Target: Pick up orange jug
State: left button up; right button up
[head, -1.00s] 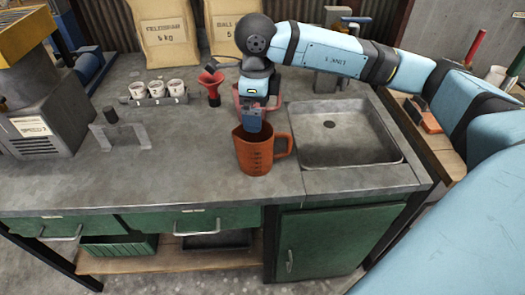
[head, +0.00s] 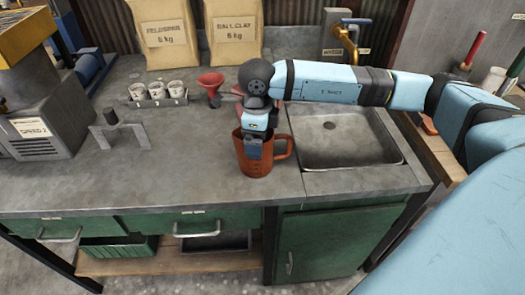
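The orange jug (head: 256,167) stands upright on the grey counter, just left of the sink, with its handle to the right. My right gripper (head: 253,152) comes down from above at the jug and overlaps its rim and upper front in the picture. The gripper hides most of the jug's mouth. I cannot tell whether the fingers are inside the jug, astride its wall or in front of it, nor how far apart they are. My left gripper is not in view.
The sink (head: 340,148) is right of the jug. A red funnel (head: 210,79) and a rack of small cups (head: 157,99) stand at the back left. A grey bracket (head: 119,133) is farther left. The counter directly left of the jug is clear.

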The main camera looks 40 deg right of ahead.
jog(key=c, duration=0.6)
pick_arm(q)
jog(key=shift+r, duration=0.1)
pick_arm(e)
notch_tip(320, 180, up, 20)
jog(key=a+f+n+p, duration=0.1)
jog(key=a+f+n, duration=0.4)
jog(key=n, duration=0.9)
jog(key=a+f+n, duration=0.2)
jog(key=f+n, duration=0.5)
jog(key=n, duration=0.6)
pick_arm(q)
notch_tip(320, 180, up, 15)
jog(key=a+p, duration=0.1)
jog(key=p, duration=1.7)
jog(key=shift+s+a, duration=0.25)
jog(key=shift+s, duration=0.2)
pick_arm(e)
jog(key=r, duration=0.2)
jog(key=s+r, duration=0.1)
jog(key=r, duration=0.1)
jog(key=s+r, duration=0.1)
jog(key=r, duration=0.1)
jog(key=shift+s+r, duration=0.1)
jog(key=shift+r, duration=0.25)
jog(key=shift+f, duration=0.1)
